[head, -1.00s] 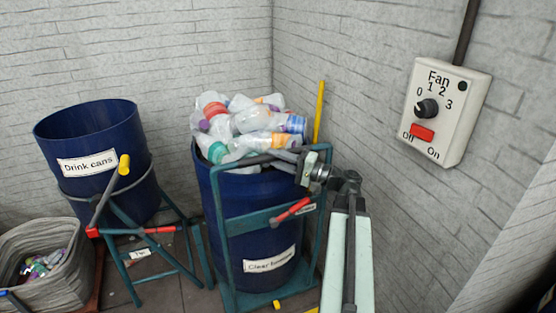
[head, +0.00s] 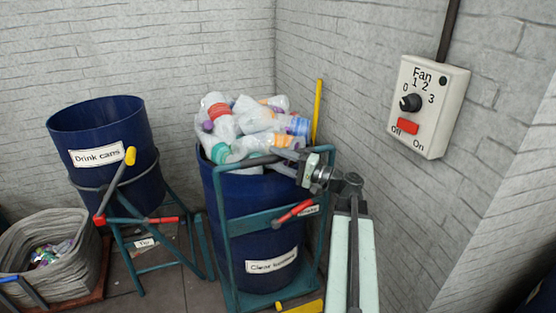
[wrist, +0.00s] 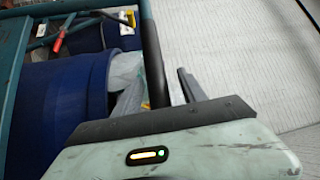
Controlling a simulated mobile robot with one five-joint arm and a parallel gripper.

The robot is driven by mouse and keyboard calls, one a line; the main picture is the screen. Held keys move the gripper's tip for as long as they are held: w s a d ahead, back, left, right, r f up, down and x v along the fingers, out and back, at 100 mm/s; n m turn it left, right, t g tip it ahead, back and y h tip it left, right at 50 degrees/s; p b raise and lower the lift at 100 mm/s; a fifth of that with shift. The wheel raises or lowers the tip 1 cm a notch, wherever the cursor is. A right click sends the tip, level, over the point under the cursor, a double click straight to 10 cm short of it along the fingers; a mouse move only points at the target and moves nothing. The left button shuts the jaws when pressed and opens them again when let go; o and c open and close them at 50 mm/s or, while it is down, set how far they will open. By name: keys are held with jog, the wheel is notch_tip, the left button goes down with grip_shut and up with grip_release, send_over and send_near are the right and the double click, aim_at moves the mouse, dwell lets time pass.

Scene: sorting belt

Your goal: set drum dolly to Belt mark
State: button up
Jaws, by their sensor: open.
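The drum dolly is a teal tube frame (head: 226,255) carrying a blue drum (head: 262,215) heaped with clear bottles. It stands on the floor left of my arm. Its dark push handle (head: 247,162) crosses the top. My gripper (head: 285,160) is at the right end of this handle. In the wrist view my gripper (wrist: 160,95) is open, with the dark bar (wrist: 152,55) between its two grey fingers. I cannot tell whether they touch it. A red lever (head: 293,213) is on the frame's front. No mark labelled Belt can be read.
A tilted blue drum labelled Drink cans (head: 102,122) stands on a teal stand at the left, beside a grey basket (head: 85,262). A fan switch box (head: 428,105) is on the right wall. Brick walls close in behind the drum. A yellow strip (head: 303,307) lies at the bottom.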

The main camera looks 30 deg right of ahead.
jog(key=shift+s+d+f, duration=0.1)
jog(key=shift+d, duration=0.05)
jog(key=b+v, duration=0.1)
jog(key=v, duration=0.6)
jog(key=shift+s, duration=0.25)
jog(key=shift+d, duration=0.1)
